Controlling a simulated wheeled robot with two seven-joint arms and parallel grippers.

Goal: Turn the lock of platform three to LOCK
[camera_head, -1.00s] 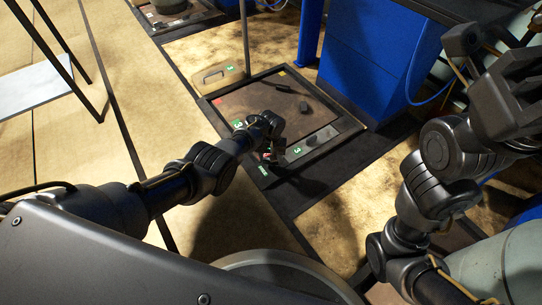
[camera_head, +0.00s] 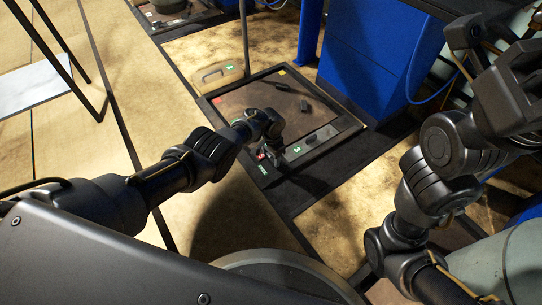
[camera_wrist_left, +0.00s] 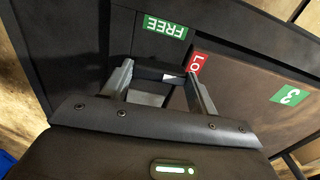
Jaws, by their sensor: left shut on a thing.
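The platform three scale (camera_head: 240,104) is a brown plate in a dark frame on the floor, with a green "3" label (camera_head: 297,149) on its near edge. Its lock sits at the near corner, between a green FREE label (camera_wrist_left: 165,27) and a red label (camera_wrist_left: 196,64) whose text is partly hidden. My left gripper (camera_head: 273,165) reaches down over that corner. In the left wrist view its fingers (camera_wrist_left: 165,88) are shut on the dark lock handle (camera_wrist_left: 160,72), which is mostly hidden between them. My right gripper (camera_head: 512,92) is raised at the right, away from the scale.
A blue cabinet (camera_head: 375,60) is behind to the right. Another scale (camera_head: 170,12) is at the back. The floor in front is clear.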

